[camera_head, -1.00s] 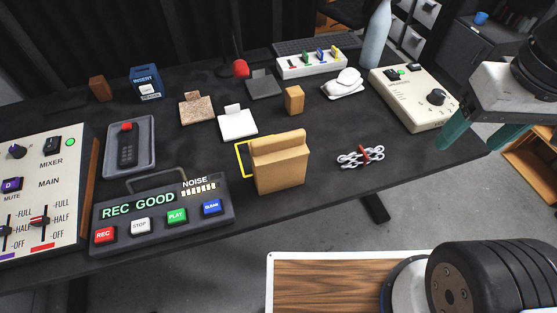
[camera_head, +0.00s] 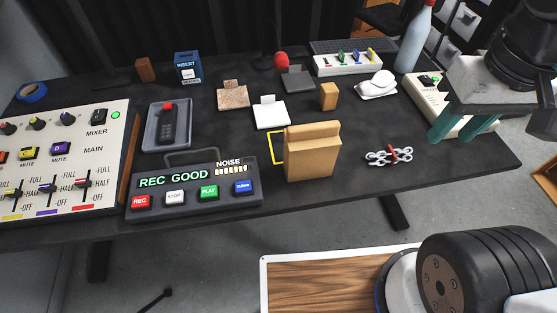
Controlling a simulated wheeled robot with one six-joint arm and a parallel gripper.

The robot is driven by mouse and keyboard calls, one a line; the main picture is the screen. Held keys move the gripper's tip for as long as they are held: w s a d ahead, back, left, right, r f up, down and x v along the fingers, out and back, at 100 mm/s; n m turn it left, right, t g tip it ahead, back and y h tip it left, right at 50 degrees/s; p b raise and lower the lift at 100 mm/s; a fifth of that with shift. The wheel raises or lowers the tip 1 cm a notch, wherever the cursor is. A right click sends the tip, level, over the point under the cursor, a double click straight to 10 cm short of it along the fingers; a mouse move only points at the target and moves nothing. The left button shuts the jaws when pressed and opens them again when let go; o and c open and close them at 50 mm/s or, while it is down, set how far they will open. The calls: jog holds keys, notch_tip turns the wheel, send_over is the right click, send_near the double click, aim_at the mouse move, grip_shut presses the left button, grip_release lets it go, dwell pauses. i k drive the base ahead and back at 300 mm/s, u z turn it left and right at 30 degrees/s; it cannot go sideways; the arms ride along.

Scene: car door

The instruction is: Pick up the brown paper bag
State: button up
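The brown paper bag (camera_head: 312,155) stands upright near the front edge of the black table, its folded top up. A yellow outline (camera_head: 275,148) shows at its left side, partly hidden behind it. My gripper (camera_head: 464,135) is at the right, over the table's right end, with its two teal fingers apart and nothing visible between them. It is well to the right of the bag and does not touch it.
A bundled chain (camera_head: 389,156) with a red tie lies right of the bag. The recorder (camera_head: 194,191) stands close on its left. A small tan box (camera_head: 328,96) and white card stand (camera_head: 270,113) are behind it. The beige device (camera_head: 431,98) is beside my gripper.

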aim_at(311, 151)
jog(key=u, duration=1.75)
jog(key=k, duration=1.95)
jog(key=z, duration=0.4)
jog(key=i, duration=1.65)
